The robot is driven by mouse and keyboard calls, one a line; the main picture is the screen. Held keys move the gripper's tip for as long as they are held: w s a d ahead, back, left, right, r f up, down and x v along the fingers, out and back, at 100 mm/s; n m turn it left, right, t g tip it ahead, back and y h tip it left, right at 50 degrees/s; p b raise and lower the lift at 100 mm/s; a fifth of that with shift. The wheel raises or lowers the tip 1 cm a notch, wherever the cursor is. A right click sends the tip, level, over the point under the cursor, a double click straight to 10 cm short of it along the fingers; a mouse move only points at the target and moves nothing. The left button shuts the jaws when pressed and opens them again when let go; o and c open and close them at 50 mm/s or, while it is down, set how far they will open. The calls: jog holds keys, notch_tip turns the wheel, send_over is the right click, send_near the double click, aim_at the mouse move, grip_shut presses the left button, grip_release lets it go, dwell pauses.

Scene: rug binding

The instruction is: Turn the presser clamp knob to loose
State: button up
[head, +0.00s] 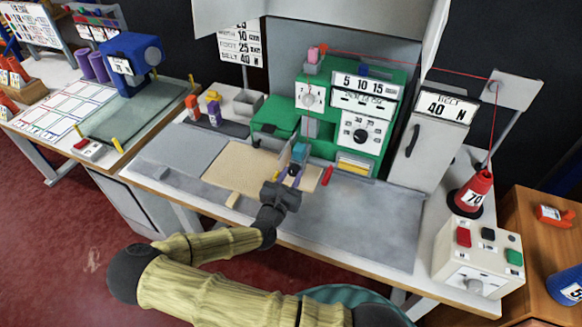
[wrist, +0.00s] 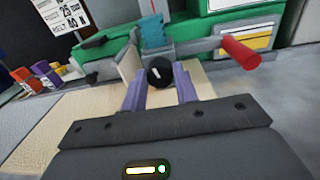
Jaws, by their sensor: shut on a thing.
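The presser clamp knob (wrist: 160,72) is a small black round knob with a short white mark, below a teal block (wrist: 152,32) at the front of the green machine. The mark looks close to upright, leaning slightly. My gripper (wrist: 161,85) has purple fingers, one on each side of the knob, and is shut on it. In the head view my gripper (head: 294,178) reaches the sewing head from the front, just under the teal block (head: 300,152). The knob is mostly hidden there. No loose or tight label is readable.
A red lever (wrist: 240,52) sticks out just right of the knob. A tan rug piece (head: 235,170) lies under the head. The green machine (head: 350,120) stands behind. A red thread cone (head: 473,192) and control box (head: 478,262) stand at right. The grey front table is clear.

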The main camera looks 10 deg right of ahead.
jog(key=shift+r+n+p, duration=0.25)
jog(key=shift+n+p, duration=0.65)
jog(key=shift+p, duration=0.8)
jog(key=n+p, duration=0.2)
jog(key=p, duration=0.1)
jog(key=n+p, duration=0.2)
jog(key=n, duration=0.1)
jog(key=shift+p, duration=0.4)
jog(key=n+p, duration=0.1)
jog(key=n, duration=0.1)
jog(key=n+p, duration=0.1)
jog(key=shift+a+f+n, duration=0.15)
jog(key=shift+n, duration=0.25)
jog(key=n, duration=0.5)
jog(key=shift+w+f+g+p, duration=0.1)
jog(key=shift+g+p, duration=0.2)
jog(key=shift+p, duration=0.05)
jog(key=n, duration=0.5)
jog(key=shift+f+h, duration=0.1)
jog(key=shift+h, duration=0.2)
jog(key=o, duration=1)
jog(key=shift+c, duration=0.2)
